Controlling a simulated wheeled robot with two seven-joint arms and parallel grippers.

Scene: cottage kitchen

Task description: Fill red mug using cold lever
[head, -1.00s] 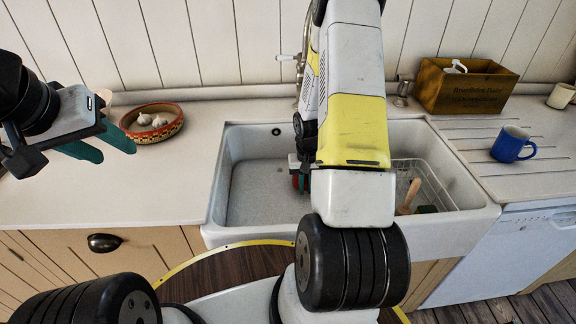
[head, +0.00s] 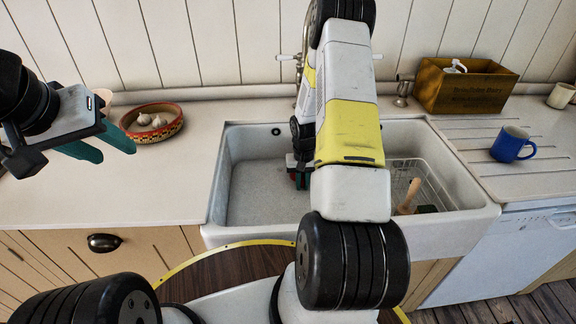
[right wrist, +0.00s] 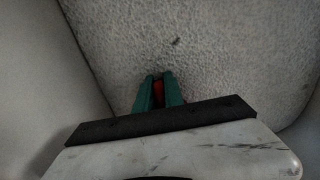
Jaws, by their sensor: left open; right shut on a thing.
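My right gripper (head: 301,177) is down inside the white sink (head: 262,200), mostly hidden behind my own arm. It is shut on a red thing, likely the red mug (head: 297,180), of which only a sliver shows. In the right wrist view the green fingers (right wrist: 159,92) are closed around a red strip (right wrist: 158,88). The tap stands behind the sink, mostly hidden by my arm. One lever (head: 285,57) sticks out to the left; a part of another (head: 377,56) shows to the right. My left gripper (head: 114,150) is open and empty above the left counter.
A wire rack (head: 440,185) with a wooden-handled brush (head: 409,192) fills the sink's right side. A blue mug (head: 510,146) stands on the right drainboard, a wooden box (head: 465,92) behind it. A patterned bowl (head: 150,131) with garlic sits on the left counter.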

